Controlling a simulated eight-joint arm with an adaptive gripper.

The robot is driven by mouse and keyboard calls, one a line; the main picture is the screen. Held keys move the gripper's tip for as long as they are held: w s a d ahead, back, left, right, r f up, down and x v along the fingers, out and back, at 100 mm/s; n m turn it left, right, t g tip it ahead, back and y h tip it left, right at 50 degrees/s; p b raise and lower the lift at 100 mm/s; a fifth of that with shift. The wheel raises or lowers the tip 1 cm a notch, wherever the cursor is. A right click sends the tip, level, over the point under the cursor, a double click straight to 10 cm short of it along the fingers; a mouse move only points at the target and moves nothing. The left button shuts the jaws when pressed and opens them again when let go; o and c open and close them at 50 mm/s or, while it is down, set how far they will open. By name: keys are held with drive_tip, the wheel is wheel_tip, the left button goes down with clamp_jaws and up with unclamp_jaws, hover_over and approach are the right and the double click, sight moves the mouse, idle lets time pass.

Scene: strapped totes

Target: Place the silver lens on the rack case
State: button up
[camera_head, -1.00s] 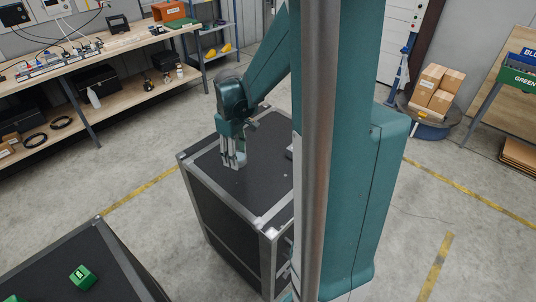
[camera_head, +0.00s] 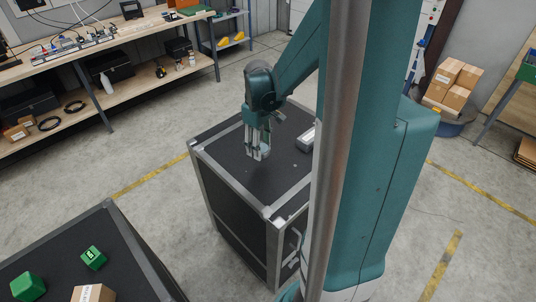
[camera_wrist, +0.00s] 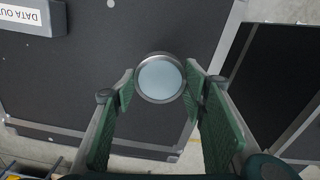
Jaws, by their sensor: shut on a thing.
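The silver lens (camera_wrist: 160,78) is a round metal ring with pale glass, held between the fingertips of my gripper (camera_wrist: 160,88) in the wrist view. In the head view my gripper (camera_head: 258,154) points down over the black case with silver edges (camera_head: 235,180), which I take as the rack case, and the lens (camera_head: 266,150) shows partly at its fingertips. The case's dark top (camera_wrist: 110,60) fills much of the wrist view. I cannot tell whether the lens touches the top.
A grey device (camera_head: 306,138) lies on the case, partly hidden by my arm; its "DATA OUT" label (camera_wrist: 20,14) shows in the wrist view. A second black case (camera_head: 60,255) at lower left carries green blocks (camera_head: 93,258) and a cardboard box (camera_head: 93,293). Case top around the lens is clear.

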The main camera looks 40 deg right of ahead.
hover_over(261, 168)
drive_tip(key=shift+f, duration=2.6)
drive_tip(key=shift+a+f, duration=0.1)
drive_tip(key=shift+f, duration=1.95)
drive_tip(key=shift+f+b, duration=0.3)
drive_tip(key=shift+b, duration=0.15)
drive_tip(key=o, duration=1)
drive_tip(key=shift+r, duration=0.15)
drive_tip(key=shift+r+p, duration=0.55)
drive_tip(key=shift+r, duration=5.6)
